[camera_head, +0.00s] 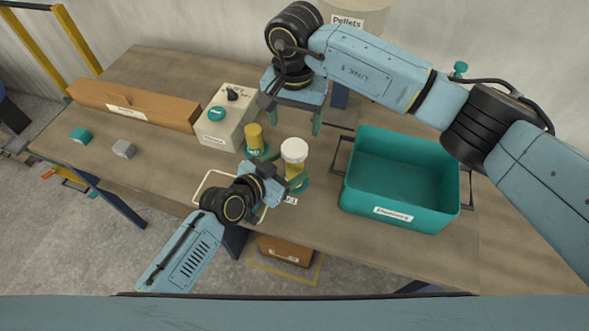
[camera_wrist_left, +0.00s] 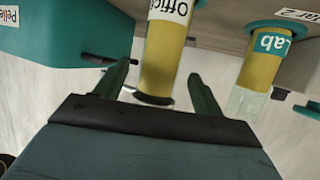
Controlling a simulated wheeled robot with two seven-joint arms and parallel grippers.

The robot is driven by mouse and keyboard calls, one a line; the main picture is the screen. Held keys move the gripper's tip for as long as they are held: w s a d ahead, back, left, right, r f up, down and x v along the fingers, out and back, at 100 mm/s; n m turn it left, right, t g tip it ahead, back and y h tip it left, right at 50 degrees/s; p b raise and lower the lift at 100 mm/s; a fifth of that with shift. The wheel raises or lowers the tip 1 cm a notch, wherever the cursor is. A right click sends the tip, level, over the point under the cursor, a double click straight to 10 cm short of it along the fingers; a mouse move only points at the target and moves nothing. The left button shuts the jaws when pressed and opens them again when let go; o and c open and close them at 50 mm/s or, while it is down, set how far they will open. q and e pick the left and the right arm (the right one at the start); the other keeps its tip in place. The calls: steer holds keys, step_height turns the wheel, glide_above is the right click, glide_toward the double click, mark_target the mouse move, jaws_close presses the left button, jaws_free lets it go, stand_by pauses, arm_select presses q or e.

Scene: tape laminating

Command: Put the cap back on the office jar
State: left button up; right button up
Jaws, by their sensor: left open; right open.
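The office jar (camera_head: 294,151) stands on the table, its top white in the head view. In the left wrist view the office jar (camera_wrist_left: 165,50) shows yellow contents, a white label and a dark end. I cannot tell whether it is capped. My left gripper (camera_head: 287,172) is open, its fingers either side of the jar in the picture; contact is unclear. Its fingers also show in the left wrist view (camera_wrist_left: 160,82). My right gripper (camera_head: 291,118) is open and empty, pointing down above and behind the jar.
The lab jar (camera_head: 254,135) stands close on the left. A teal bin (camera_head: 360,200) stands on the right. The white box (camera_head: 213,132) and a long brown box (camera_head: 150,112) are at the left. Two small blocks, teal (camera_head: 80,135) and grey (camera_head: 123,148), lie farther left.

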mark_target(288, 167)
arm_select(q)
steer(key=shift+x, duration=1.85)
jaws_close()
arm_select(e)
steer(key=shift+w+r+m, duration=0.1)
steer(key=shift+m, duration=2.2)
steer(key=shift+f, duration=4.1)
